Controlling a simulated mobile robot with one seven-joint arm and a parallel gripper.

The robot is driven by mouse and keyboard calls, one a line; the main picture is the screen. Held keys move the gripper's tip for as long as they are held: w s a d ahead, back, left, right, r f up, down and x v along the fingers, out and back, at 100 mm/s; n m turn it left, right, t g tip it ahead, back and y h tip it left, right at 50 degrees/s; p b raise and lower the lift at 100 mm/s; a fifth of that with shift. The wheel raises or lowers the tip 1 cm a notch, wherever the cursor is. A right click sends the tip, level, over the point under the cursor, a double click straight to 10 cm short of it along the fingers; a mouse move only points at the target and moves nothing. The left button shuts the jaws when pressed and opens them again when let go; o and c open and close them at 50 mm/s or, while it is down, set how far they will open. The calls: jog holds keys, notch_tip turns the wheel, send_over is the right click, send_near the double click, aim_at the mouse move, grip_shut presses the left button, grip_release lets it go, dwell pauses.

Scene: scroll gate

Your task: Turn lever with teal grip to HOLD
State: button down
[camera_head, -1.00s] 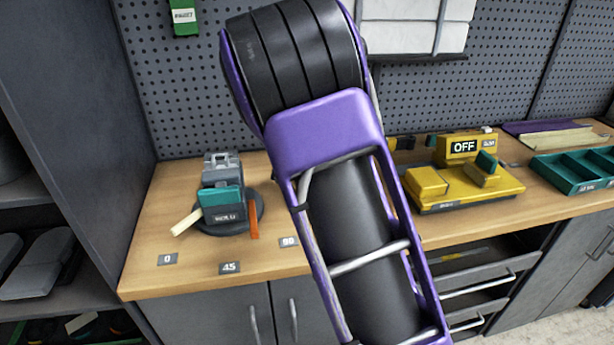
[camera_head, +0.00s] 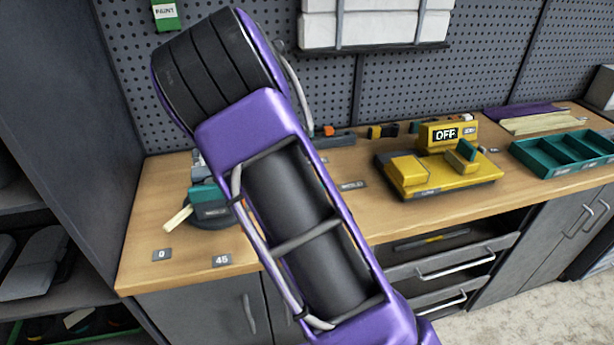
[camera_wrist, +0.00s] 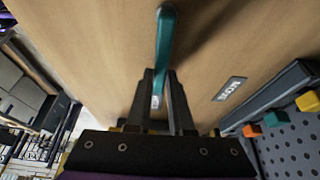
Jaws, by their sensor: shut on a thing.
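In the wrist view, the lever's teal grip (camera_wrist: 166,38) stands out from the wooden worktop and runs down between my fingers. My gripper (camera_wrist: 162,84) is shut on it. A small plate (camera_wrist: 230,89) that appears to read HOLD, upside down, lies on the wood to the right of the grip, apart from it. Another pale plate shows partly between the fingers, its text unreadable. In the head view, my purple arm hides my gripper and the held lever. A small plate (camera_head: 352,185) lies right of my arm; its text is too small to read surely.
The worktop (camera_head: 150,225) carries a dark device with a teal block (camera_head: 205,195) at left, partly behind my arm, with plates 0 (camera_head: 162,255) and 45 (camera_head: 222,260) before it. A yellow OFF device (camera_head: 408,172) and a teal tray (camera_head: 562,155) stand at right.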

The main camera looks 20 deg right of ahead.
dwell(0.5)
jog(key=c, duration=0.8)
grip_release()
jog(key=shift+s, duration=0.1)
jog(key=p+v, duration=0.1)
jog(key=v, duration=1.6)
jog(key=shift+r+p, duration=0.2)
jog(key=shift+p, duration=0.1)
jog(key=shift+a, duration=0.1)
